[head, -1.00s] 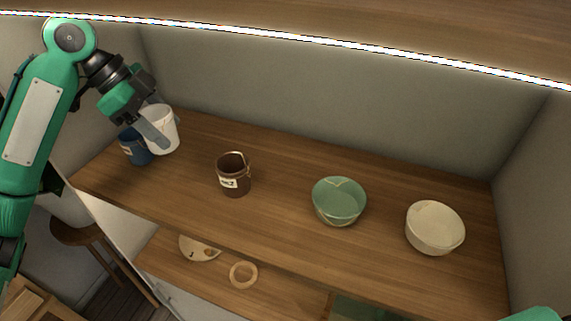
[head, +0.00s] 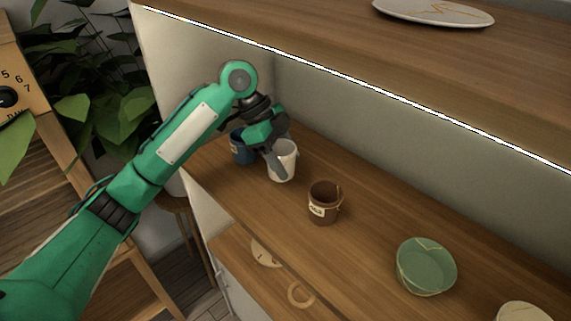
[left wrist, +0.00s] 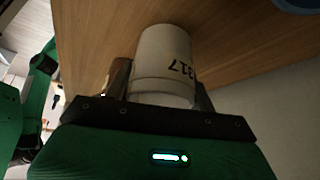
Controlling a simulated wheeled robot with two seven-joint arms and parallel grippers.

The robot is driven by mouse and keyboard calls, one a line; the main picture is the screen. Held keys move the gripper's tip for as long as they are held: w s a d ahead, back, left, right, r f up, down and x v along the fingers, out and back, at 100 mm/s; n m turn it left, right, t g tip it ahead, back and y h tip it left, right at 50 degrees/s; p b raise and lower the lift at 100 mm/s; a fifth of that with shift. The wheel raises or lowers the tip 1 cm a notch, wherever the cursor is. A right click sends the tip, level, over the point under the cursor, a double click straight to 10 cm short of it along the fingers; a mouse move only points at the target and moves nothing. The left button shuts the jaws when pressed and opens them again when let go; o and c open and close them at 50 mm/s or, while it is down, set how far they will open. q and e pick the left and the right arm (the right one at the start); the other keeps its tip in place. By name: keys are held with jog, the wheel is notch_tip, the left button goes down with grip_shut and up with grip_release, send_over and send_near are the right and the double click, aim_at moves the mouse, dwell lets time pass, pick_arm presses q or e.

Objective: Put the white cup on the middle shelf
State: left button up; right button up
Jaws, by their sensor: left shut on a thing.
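The white cup (head: 283,166) is upright at the left end of the middle shelf (head: 370,232), between the blue cup (head: 240,147) and the brown cup (head: 324,203). My left gripper (head: 279,160) is shut on the white cup from its left side. The cup's base is at or just above the wood; I cannot tell if it touches. In the left wrist view, the cup (left wrist: 165,62) sits between the fingers, with dark marks like "317" on its side and wood close behind it. My right gripper is out of view.
A green bowl (head: 426,266) and a pale bowl (head: 524,312) stand farther right. An upper shelf (head: 330,40) with a white plate (head: 432,12) overhangs behind a light strip. Below lie a broken plate piece (head: 265,254) and a ring (head: 300,294). A plant (head: 95,95) stands left.

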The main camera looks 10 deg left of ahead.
pick_arm(q)
notch_tip(320, 180, down, 2)
jog(key=shift+f+p, duration=0.15)
jog(key=shift+p, duration=0.2)
jog(key=shift+f, duration=0.25)
jog(key=o, duration=1.1)
jog(key=shift+f, duration=0.1)
jog(key=shift+a+r+b, duration=0.3)
jog(key=shift+r+b, duration=0.05)
jog(key=shift+r, duration=0.15)
jog(key=b+v, duration=0.3)
jog(key=v, duration=0.8)
jog(key=shift+r, duration=0.1)
